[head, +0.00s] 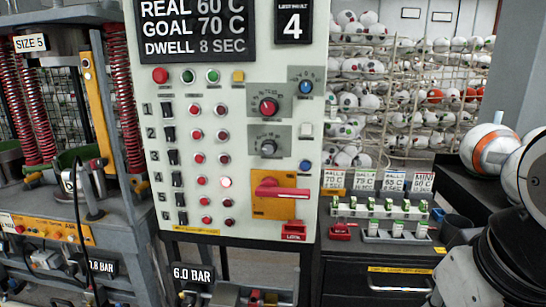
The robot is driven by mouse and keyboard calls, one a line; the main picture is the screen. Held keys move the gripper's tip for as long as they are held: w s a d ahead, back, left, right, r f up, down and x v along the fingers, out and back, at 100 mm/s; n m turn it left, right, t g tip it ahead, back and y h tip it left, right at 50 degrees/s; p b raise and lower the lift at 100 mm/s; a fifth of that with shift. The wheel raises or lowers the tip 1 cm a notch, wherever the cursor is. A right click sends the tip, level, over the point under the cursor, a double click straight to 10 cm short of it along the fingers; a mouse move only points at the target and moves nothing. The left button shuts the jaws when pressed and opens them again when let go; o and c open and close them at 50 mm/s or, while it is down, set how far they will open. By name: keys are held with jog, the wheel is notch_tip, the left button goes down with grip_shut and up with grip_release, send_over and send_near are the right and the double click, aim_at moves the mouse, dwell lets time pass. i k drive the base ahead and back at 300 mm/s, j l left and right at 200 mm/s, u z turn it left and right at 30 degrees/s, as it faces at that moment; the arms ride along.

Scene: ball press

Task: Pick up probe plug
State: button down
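I cannot single out the probe plug with certainty. A thin black cable (89,205) hangs in a loop in front of the press at the left, and small connectors (42,236) sit on the press's front strip below it. Any plug end there is too small to make out. White and grey parts of my own arm fill the lower right corner. My gripper's fingertips do not show, and nothing is seen held.
A tall control panel (180,70) with switches, lights and a red handle (278,190) stands in the middle. A dark cabinet (345,275) with small green-topped blocks (388,205) is right of it. Racks of balls (370,100) stand behind. An orange-and-white ball (487,150) is at the right.

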aim_at(388, 203)
jog(key=i+l+z, duration=0.1)
jog(key=i, duration=0.3)
jog(key=i+l, duration=0.3)
jog(key=i+l+z, duration=0.15)
jog(key=i, duration=0.35)
